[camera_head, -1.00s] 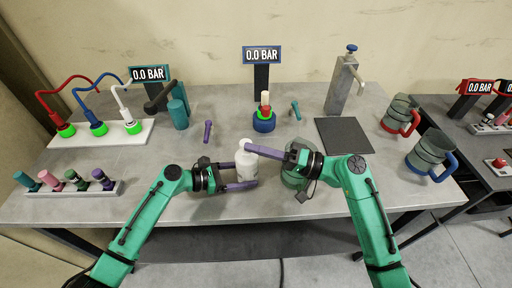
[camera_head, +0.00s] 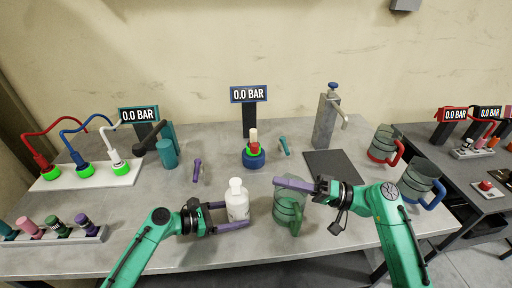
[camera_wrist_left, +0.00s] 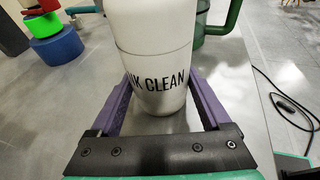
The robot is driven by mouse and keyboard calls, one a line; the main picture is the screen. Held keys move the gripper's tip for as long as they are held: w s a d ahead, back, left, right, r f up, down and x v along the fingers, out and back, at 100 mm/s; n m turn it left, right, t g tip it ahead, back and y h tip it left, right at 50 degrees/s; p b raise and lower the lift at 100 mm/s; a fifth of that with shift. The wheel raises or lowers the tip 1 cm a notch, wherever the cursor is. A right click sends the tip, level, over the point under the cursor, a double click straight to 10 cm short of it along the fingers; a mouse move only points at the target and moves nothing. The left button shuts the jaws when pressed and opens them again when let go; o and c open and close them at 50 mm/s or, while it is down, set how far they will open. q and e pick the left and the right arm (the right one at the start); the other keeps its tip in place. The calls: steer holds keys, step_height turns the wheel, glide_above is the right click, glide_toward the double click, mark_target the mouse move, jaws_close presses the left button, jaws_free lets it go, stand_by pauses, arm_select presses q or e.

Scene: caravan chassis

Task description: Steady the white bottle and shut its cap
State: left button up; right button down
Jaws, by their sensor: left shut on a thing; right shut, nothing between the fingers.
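The white bottle (camera_head: 238,207) stands upright near the front of the grey table, with its white top (camera_head: 236,184) uncovered in the head view. Whether the cap is fully shut I cannot tell. My left gripper (camera_head: 240,214) is shut on the bottle's body, one finger on each side. In the left wrist view the bottle (camera_wrist_left: 152,60) shows black lettering between the purple fingers, and its top is out of frame. My right gripper (camera_head: 277,182) is shut and empty, to the right of the bottle's top and apart from it.
A green-handled clear mug (camera_head: 288,212) stands just right of the bottle, under my right gripper. A blue-based stacked piece (camera_head: 253,160) is behind the bottle. A purple handle (camera_head: 197,170) lies back left. A dark mat (camera_head: 330,166) lies back right.

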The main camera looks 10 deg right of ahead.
arm_select(q)
steer(key=o, duration=0.8)
steer(key=v, duration=1.2)
steer(key=shift+s, duration=0.1)
